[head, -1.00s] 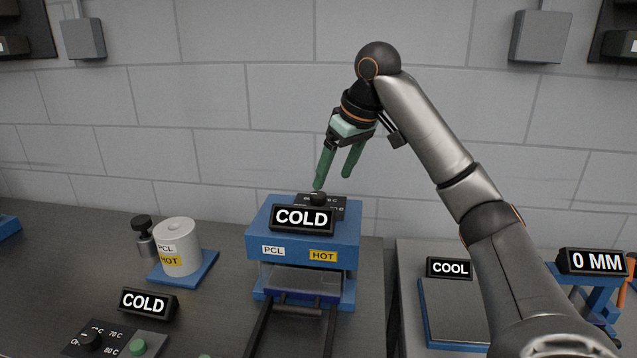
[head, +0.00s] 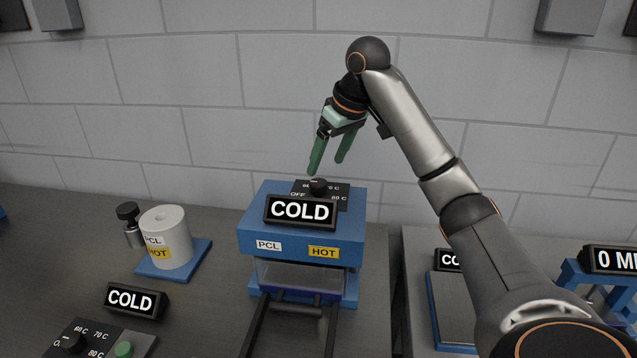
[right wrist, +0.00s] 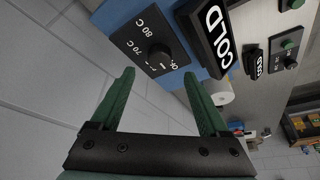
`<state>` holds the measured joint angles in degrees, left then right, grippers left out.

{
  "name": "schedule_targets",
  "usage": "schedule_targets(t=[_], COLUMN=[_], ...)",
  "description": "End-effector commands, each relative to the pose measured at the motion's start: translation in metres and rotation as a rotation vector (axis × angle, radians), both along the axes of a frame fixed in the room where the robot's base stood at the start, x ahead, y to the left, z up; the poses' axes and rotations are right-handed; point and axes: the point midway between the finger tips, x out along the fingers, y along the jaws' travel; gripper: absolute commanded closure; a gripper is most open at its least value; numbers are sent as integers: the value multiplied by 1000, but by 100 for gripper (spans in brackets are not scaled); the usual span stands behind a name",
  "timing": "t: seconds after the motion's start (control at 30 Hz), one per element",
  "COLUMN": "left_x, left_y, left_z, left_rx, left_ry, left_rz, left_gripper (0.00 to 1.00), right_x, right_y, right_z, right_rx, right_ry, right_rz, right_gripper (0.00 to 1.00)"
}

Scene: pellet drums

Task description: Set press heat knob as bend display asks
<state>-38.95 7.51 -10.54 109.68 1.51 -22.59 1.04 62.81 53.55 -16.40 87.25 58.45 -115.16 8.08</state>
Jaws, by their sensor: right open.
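The blue press (head: 300,235) stands on the dark bench, with PCL and HOT labels on its front. Its black heat knob (head: 318,186) sits on a dark dial plate on top, marked OFF, 70 C and 80 C, with another mark partly covered. The knob also shows in the right wrist view (right wrist: 159,54). The press display (head: 300,211) reads COLD. My right gripper (head: 328,168) is open and empty, above and behind the knob, apart from it. In the wrist view the knob lies beyond and between its green fingers. My left gripper is not in view.
A white PCL drum (head: 168,237) on a blue base stands left of the press. A second COLD display (head: 135,301) and a control box (head: 100,340) with a knob and green button are at front left. A 0 MM display (head: 612,260) is at right.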

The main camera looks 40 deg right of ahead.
Motion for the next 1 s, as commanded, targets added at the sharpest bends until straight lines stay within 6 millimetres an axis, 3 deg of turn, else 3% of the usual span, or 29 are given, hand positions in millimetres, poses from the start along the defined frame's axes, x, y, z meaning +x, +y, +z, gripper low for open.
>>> schedule_targets(t=[0.2,0.5,0.87,1.0], left_x=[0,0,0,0], left_y=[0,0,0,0], left_z=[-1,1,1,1], left_rx=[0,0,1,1], left_ry=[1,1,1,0], left_rz=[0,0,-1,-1], left_gripper=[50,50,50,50], right_x=[15,28,29,29], right_y=[2,1,0,0], right_z=[-37,-67,-71,-71], right_rx=[6,3,0,0], right_ry=[2,1,0,0], right_rz=[3,0,-1,-1], right_gripper=[21,21,21,35])
